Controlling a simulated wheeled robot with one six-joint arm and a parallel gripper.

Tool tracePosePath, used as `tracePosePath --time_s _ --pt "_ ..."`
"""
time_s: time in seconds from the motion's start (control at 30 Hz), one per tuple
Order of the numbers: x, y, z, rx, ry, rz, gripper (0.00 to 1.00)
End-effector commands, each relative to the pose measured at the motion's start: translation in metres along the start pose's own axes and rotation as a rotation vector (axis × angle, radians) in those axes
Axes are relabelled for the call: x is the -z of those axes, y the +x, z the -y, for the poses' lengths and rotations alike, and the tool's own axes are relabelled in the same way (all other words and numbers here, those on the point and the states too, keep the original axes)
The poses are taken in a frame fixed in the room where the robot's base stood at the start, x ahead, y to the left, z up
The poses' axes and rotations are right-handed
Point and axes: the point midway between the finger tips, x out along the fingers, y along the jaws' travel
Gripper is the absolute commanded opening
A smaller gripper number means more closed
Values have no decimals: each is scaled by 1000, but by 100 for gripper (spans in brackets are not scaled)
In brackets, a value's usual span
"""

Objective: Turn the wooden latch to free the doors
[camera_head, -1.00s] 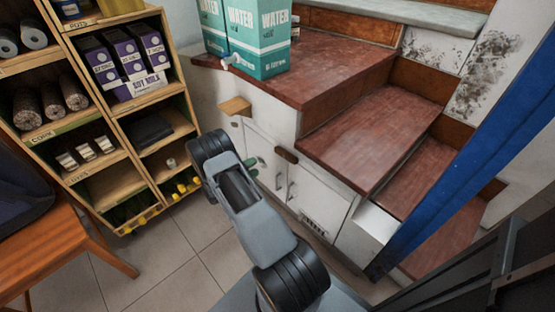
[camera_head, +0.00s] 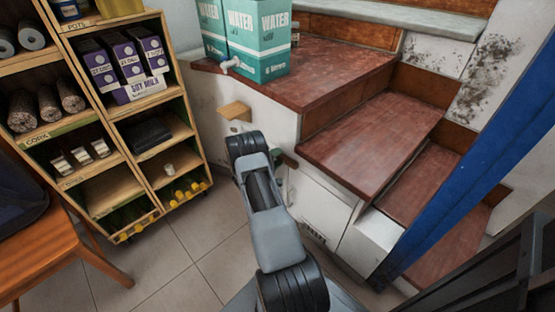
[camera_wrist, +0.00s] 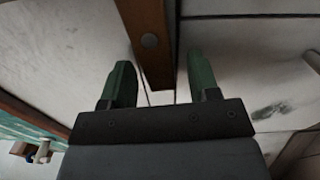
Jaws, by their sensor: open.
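The wooden latch (camera_wrist: 146,20) is a brown bar with a round grey screw head, seen in the wrist view. It lies across the gap between white door panels (camera_wrist: 245,60), and its lower end reaches between my fingers. My gripper (camera_wrist: 160,78) is open, with one green finger on each side of the latch and visible space beside both. In the head view, my arm hides much of the door front, and only a brown bit of the latch (camera_head: 290,161) shows beside a green finger. A white door (camera_head: 315,205) shows under the stairs.
Red-brown steps (camera_head: 370,140) rise above the doors, with teal water boxes (camera_head: 258,38) and a tap on top. A small wooden block (camera_head: 235,111) sticks out of the wall. A wooden shelf unit (camera_head: 170,150) and orange stool (camera_head: 75,250) stand left. Tiled floor lies clear between.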

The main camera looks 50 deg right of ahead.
Motion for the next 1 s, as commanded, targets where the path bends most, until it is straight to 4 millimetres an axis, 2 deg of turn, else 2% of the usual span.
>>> tracePosePath --time_s 0.37,0.87,1.0 --pt "0 3 0 0 0 0 54" --pt "0 3 0 0 0 1 6" --pt "0 3 1 -1 56 1 6"
